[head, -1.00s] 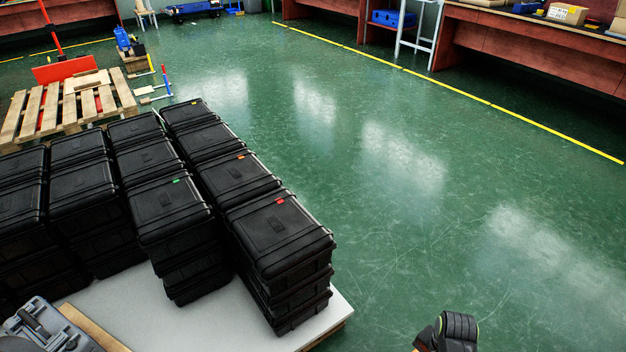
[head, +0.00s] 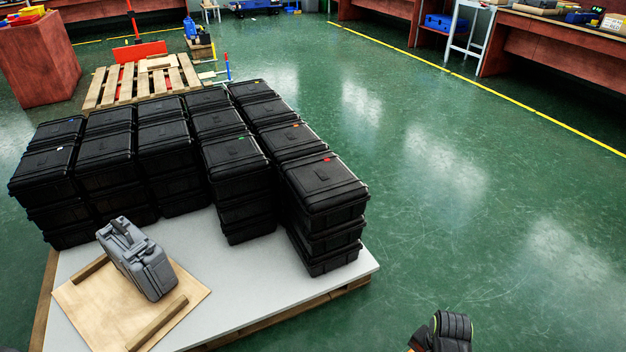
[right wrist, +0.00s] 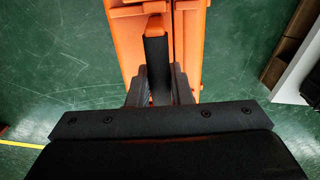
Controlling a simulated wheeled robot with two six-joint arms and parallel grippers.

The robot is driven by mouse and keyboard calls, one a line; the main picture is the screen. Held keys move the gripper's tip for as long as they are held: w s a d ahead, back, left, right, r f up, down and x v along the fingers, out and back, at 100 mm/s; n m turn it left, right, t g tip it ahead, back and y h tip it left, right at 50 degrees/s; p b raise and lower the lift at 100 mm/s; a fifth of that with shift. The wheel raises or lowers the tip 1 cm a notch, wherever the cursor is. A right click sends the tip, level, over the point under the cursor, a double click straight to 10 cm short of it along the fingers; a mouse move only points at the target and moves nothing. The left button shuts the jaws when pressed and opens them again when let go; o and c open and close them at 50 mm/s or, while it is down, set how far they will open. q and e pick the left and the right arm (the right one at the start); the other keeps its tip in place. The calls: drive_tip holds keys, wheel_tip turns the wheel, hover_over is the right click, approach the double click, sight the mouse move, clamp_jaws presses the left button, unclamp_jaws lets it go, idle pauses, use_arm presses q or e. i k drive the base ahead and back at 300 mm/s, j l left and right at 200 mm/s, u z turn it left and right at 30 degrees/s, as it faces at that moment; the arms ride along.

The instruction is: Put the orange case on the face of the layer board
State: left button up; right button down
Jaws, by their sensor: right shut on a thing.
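The orange case (right wrist: 192,45) fills the top middle of the right wrist view. My right gripper (right wrist: 160,88) is shut on its dark handle; the case is cut off by the picture's edge and is not in the head view. In the head view a pale grey sheet (head: 255,290) lies on a pallet. A tan board (head: 95,305) with two wooden battens lies on its front left part, and a grey case (head: 137,262) stands on that board. Either could be the layer board; I cannot tell which. My left gripper is not in view.
Stacked black cases (head: 325,187) cover the back and right of the pale sheet. Its front middle is bare. Green floor (head: 470,220) is open to the right. Another wooden pallet (head: 140,80) and a red-brown block (head: 38,62) stand behind.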

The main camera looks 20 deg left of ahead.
sight(99, 316)
drive_tip(key=u, duration=2.25)
